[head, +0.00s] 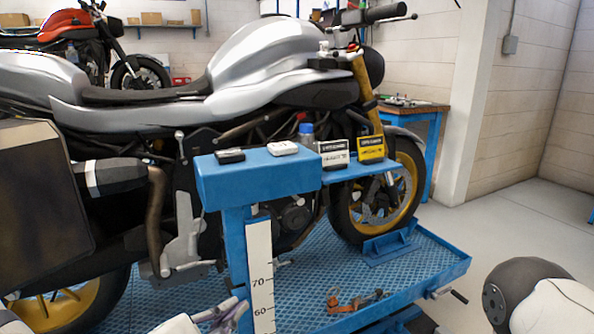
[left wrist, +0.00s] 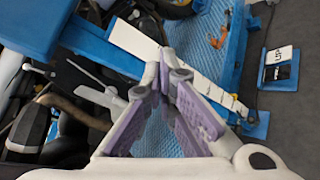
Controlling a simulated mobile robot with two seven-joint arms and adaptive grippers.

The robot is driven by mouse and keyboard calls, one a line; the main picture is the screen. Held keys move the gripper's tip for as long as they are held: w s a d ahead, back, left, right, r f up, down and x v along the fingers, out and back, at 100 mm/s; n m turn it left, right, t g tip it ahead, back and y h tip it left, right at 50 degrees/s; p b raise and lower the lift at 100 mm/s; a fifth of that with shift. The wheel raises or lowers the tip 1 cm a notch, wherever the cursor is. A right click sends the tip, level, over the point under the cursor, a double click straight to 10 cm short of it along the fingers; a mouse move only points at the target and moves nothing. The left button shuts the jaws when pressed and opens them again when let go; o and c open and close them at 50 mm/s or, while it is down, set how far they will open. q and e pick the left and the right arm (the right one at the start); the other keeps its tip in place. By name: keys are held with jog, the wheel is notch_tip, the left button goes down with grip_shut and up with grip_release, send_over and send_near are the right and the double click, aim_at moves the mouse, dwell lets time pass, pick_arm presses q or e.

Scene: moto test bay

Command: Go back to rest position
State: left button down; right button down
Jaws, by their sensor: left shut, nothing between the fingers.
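My left gripper (head: 230,308) is at the bottom of the head view, low in front of the blue stand (head: 258,178) and beside its white measuring scale (head: 261,275). In the left wrist view its two purple-padded fingers (left wrist: 166,62) come together at the tips, shut with nothing between them. My right gripper is out of view. Only a white and dark grey part of my right arm shows at the lower right of the head view.
A silver motorcycle (head: 275,60) stands on a blue lift platform (head: 420,262). A black item, a white item, a bottle (head: 306,134), a white-and-black box (head: 333,155) and a yellow box (head: 371,149) stand on the blue surfaces. Orange straps (head: 355,301) lie on the platform. Floor at right is clear.

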pick_arm(q)
jog(key=s+f+m+g, duration=0.9)
jog(key=s+f+m, duration=0.2)
jog(key=s+f, duration=0.75)
jog(key=s+a+f+m+g+y, duration=0.2)
jog(key=s+a+f+m+g, duration=0.1)
jog(key=s, duration=0.6)
jog(key=s+a+f+m+g+y, duration=0.2)
jog(key=s+a+f+m+g, duration=0.2)
jog(key=s+a+m, duration=0.3)
jog(key=shift+s+a+f+m+y, duration=0.4)
jog(key=shift+s+a+f, duration=0.35)
jog(key=shift+s+a, duration=0.25)
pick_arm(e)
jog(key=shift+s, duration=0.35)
pick_arm(q)
jog(key=shift+d, duration=0.1)
